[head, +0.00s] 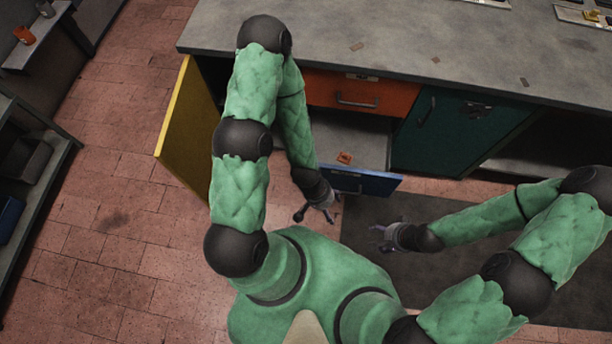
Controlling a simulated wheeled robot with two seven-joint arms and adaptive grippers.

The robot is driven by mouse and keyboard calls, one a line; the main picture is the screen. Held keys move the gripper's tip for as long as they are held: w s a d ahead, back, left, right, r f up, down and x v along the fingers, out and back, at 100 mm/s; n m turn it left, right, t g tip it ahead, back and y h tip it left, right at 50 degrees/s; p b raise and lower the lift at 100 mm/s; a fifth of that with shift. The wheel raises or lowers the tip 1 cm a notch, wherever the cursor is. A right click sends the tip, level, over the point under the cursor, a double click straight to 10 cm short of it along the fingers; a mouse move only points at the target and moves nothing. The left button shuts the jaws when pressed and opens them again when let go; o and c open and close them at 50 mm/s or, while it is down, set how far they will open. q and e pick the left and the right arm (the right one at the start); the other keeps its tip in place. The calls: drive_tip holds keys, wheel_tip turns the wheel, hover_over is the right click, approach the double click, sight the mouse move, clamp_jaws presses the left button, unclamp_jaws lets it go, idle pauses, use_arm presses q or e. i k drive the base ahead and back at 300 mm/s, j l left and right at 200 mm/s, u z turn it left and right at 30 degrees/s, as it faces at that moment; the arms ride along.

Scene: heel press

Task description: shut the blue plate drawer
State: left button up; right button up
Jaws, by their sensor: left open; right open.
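The blue plate drawer (366,181) stands pulled out below the orange drawer, its blue front well forward of the cabinet. Its grey inside (352,130) shows from above, with a small orange-red item (344,157) in it near the front. My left gripper (318,212) is open just in front of the blue front's left end; I cannot tell whether it touches. My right gripper (378,238) is open and empty, in front of the drawer over the dark mat, apart from the blue front.
A yellow door (188,130) stands open at left. The orange drawer (360,94) and a teal door (455,130) look shut. The grey worktop (420,50) runs above. A dark mat (480,245) covers the floor at right. Shelves stand at far left.

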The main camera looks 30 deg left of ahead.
sight(366, 136)
drive_tip(key=k+j+u, duration=0.15)
drive_tip(key=j, duration=0.75)
drive_tip(key=k+j+z, duration=0.15)
drive_tip(key=j, duration=0.35)
